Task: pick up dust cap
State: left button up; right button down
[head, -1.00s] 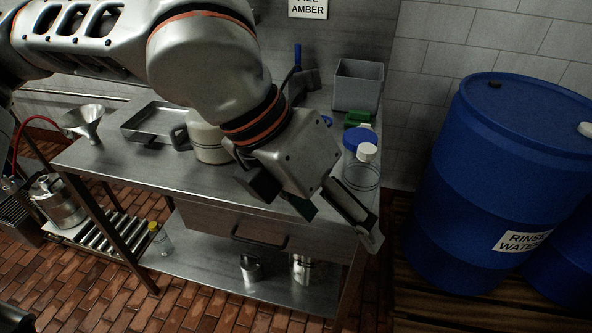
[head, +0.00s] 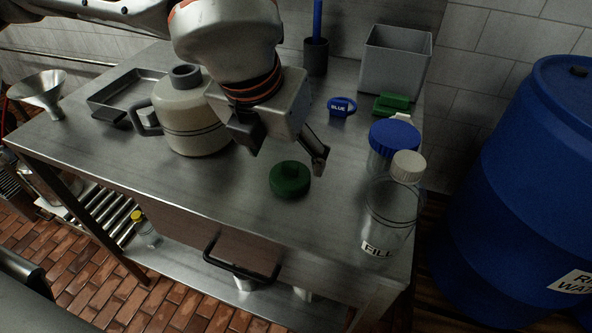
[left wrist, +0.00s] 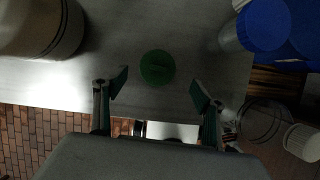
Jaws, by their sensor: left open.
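My left gripper (head: 283,146) is open and empty. In the head view it is just behind and above the cap, apart from it. Both of its fingers show in the left wrist view (left wrist: 159,87).
A beige jug (head: 195,125) stands left of the gripper. A clear bottle (head: 390,210) and a blue-lidded jar (head: 393,140) stand to the right. A blue tag (head: 342,107), green block (head: 391,104) and grey bin (head: 394,60) are behind. The table (head: 225,210) is bare around the cap.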

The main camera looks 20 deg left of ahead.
aim_at(289, 166)
pick_arm(q)
jog(key=shift+w+f, duration=0.15)
jog(key=shift+f, duration=0.55)
jog(key=b+x, duration=0.1)
jog(key=x, duration=0.4)
jog(key=shift+w+a+f, duration=0.15)
jog(key=shift+w+a, duration=0.05)
jog(key=shift+w, duration=0.1)
jog(key=c, duration=0.7)
